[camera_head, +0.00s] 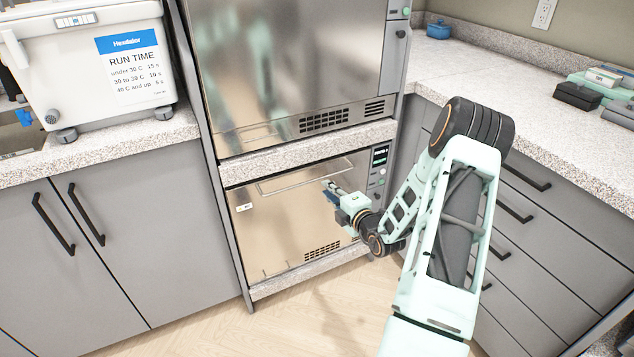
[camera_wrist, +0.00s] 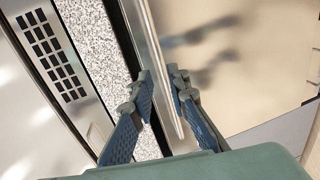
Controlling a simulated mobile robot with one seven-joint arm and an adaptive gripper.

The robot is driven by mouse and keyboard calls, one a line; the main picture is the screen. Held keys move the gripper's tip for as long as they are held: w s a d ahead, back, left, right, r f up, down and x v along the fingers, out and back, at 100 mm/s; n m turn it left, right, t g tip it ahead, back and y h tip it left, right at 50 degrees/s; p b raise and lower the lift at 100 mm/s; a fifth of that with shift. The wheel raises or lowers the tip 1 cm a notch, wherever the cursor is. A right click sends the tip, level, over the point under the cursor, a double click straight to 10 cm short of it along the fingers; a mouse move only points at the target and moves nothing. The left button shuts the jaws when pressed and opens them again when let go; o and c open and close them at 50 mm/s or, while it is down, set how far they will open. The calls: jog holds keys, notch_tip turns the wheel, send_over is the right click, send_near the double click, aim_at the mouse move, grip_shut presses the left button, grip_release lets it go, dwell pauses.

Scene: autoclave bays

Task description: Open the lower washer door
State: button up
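The lower washer door (camera_head: 285,225) is a shiny metal panel below a speckled strip, and it looks shut. Its thin bar handle (camera_head: 290,180) runs across near the top edge. My gripper (camera_head: 328,187) is in front of the door's upper right part, close to the handle. In the wrist view, my gripper (camera_wrist: 160,74) has its two blue-grey fingers apart, one on each side of a long metal bar, which looks like the handle (camera_wrist: 157,50). The fingers do not look closed on it. Whether either finger touches it is unclear.
The upper washer (camera_head: 290,65) stands directly above. A control panel (camera_head: 379,165) is right of the lower door. Grey cabinets (camera_head: 110,235) stand left and drawers (camera_head: 535,225) right. The wood floor (camera_head: 330,310) in front is clear.

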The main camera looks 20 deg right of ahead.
aim_at(318, 180)
jog(key=w, duration=0.2)
jog(key=w+f+b, duration=0.1)
jog(key=w, duration=0.5)
jog(key=shift+w+a+f+b, duration=0.2)
jog(key=shift+f+b, duration=0.15)
grip_shut()
